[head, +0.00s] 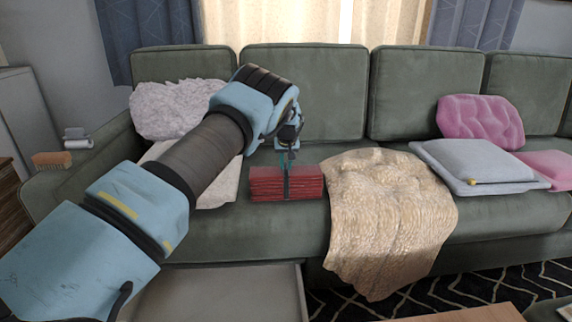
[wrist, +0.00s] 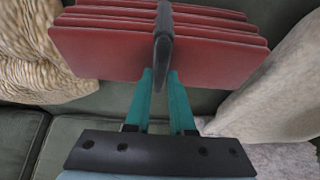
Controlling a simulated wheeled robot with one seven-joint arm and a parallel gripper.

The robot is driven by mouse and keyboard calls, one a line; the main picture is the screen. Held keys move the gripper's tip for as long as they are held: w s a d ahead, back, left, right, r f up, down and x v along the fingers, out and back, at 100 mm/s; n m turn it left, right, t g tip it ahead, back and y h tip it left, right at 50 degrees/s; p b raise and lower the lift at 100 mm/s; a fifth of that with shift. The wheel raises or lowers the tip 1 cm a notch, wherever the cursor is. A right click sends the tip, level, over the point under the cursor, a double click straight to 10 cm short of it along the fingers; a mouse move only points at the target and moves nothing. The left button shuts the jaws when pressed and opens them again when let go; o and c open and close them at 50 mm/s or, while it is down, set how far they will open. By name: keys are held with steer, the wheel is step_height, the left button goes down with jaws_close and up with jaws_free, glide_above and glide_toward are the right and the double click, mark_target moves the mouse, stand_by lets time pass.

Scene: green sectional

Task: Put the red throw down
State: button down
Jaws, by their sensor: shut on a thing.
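The red throw (head: 270,186) is a folded, layered red bundle with a dark strap around its middle. It is at the sofa seat, left of the beige knitted blanket; I cannot tell if it rests on the cushion or hangs just above it. My gripper (head: 287,160) is above the throw, pointing down, shut on it at the strap. In the wrist view the red throw (wrist: 105,48) fills the top, and the teal fingers of my gripper (wrist: 164,78) meet at the dark strap. The fingertips are partly hidden by the strap.
The green sofa (head: 300,95) spans the view. The beige blanket (head: 388,215) drapes over its front edge. A fluffy pale cushion (head: 175,105) and a white one are left, partly behind my arm. Grey (head: 475,162) and pink cushions (head: 480,122) are right. Some seat shows behind the throw.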

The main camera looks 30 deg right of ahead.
steer(key=shift+f, duration=0.1)
steer(key=c, duration=0.8)
jaws_free()
steer(key=shift+o, duration=0.2)
